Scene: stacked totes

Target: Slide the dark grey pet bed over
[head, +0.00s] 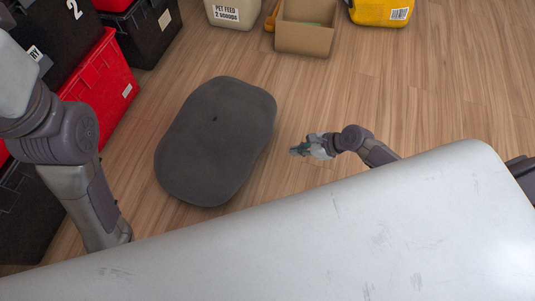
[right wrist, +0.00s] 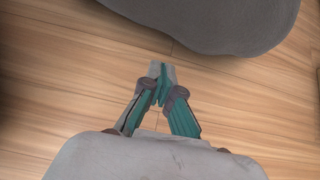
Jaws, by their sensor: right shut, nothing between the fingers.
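The dark grey pet bed (head: 212,145) lies flat on the wooden floor, left of the middle in the head view. It is a rounded oblong cushion with a small dark mark on top. My right gripper (head: 296,151) is to the right of the bed, apart from it, with bare floor between them. In the right wrist view the right gripper (right wrist: 160,75) is shut and empty, and part of the bed (right wrist: 215,22) shows at the top beyond its fingertips. My left arm comes in at the left of the head view; its gripper is not visible.
Black and red totes (head: 105,80) are stacked at the left, near the bed. A pet feed bin (head: 233,13), an open cardboard box (head: 305,38) and a yellow container (head: 380,10) stand at the back. The floor at the right is clear.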

